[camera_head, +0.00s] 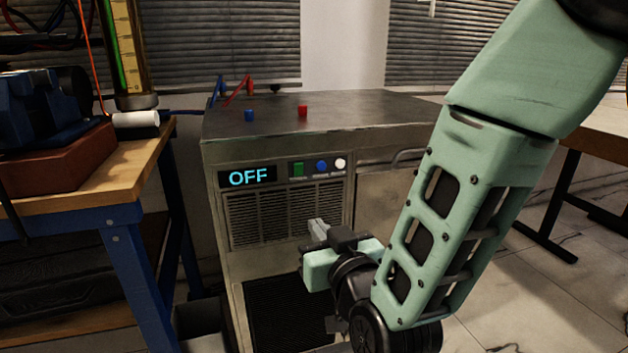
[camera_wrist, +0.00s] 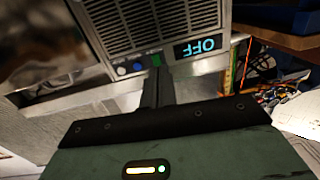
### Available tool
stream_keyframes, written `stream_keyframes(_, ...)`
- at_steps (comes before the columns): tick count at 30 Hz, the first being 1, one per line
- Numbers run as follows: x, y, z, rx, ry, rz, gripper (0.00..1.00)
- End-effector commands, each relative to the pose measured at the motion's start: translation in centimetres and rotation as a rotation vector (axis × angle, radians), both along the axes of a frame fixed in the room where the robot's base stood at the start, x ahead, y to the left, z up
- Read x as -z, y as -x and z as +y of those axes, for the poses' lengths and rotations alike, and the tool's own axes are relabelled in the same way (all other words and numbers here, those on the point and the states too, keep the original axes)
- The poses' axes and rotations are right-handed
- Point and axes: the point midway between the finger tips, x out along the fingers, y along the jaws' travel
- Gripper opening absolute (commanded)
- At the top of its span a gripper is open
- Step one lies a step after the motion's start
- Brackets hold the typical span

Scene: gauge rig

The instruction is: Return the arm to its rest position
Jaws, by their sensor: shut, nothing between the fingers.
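My gripper (camera_head: 316,228) is at the end of my pale green arm, in front of the grey metal cabinet. Its fingers are shut with nothing between them. In the wrist view the closed fingers (camera_wrist: 157,82) point toward the cabinet's control panel, near the green button (camera_wrist: 156,60). In the head view the gripper is below the panel, in front of the lower vent grille. The display (camera_head: 248,177) reads OFF. A green button (camera_head: 297,169), a blue button (camera_head: 321,165) and a white button (camera_head: 340,163) sit to its right. I cannot tell the exact gap to the cabinet.
A wooden workbench (camera_head: 122,174) with blue legs stands at left, bearing a blue vise (camera_head: 40,108) and a gauge column (camera_head: 125,45). Red and blue terminals and leads are on the cabinet top (camera_head: 340,115). Another table (camera_head: 600,125) stands at right. Open floor (camera_head: 540,285) shows at lower right.

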Motion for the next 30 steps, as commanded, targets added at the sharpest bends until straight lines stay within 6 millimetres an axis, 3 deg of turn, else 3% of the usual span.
stream_keyframes(5, 1.6, 1.7, 0.9, -0.115, 0.051, 0.263, 0.0)
stream_keyframes(14, 4.3, 8.8, -0.3, -0.287, 0.242, 0.698, 0.0)
stream_keyframes(21, 5.1, 15.8, -4.8, -0.348, 0.462, 1.011, 0.0)
stream_keyframes(30, 4.2, 22.1, -11.1, -0.325, 0.688, 1.277, 0.0)
